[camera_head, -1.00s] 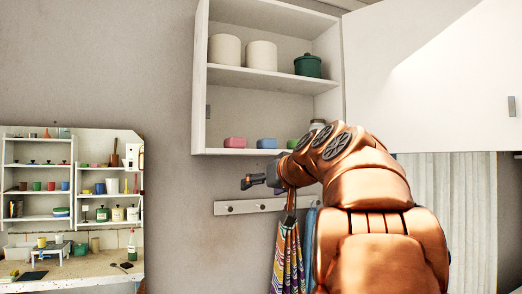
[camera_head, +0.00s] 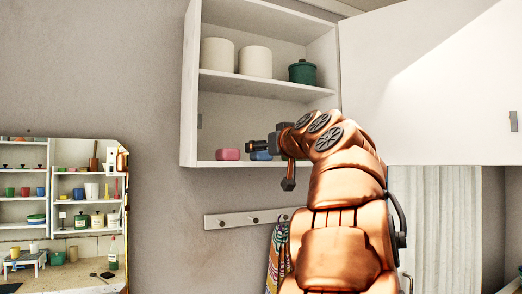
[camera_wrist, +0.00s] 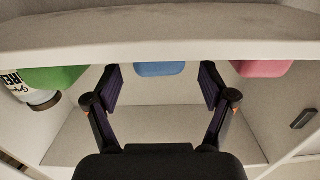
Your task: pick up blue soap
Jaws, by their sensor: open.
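The blue soap (camera_head: 261,156) sits on the lower shelf of the open wall cabinet, partly hidden behind my gripper. My gripper (camera_head: 252,144) is raised at the cabinet front, just over the soap in the picture. In the wrist view the blue soap (camera_wrist: 158,69) shows at the top, between the two spread fingers of my gripper (camera_wrist: 160,84). The fingers are apart and hold nothing. I cannot tell how far in front of the soap they are.
A pink soap (camera_head: 228,154) lies left of the blue one. In the wrist view a green soap (camera_wrist: 52,78) and a labelled jar (camera_wrist: 28,92) are on the other side. The upper shelf (camera_head: 265,84) is above my gripper. A hook rail (camera_head: 235,220) is below.

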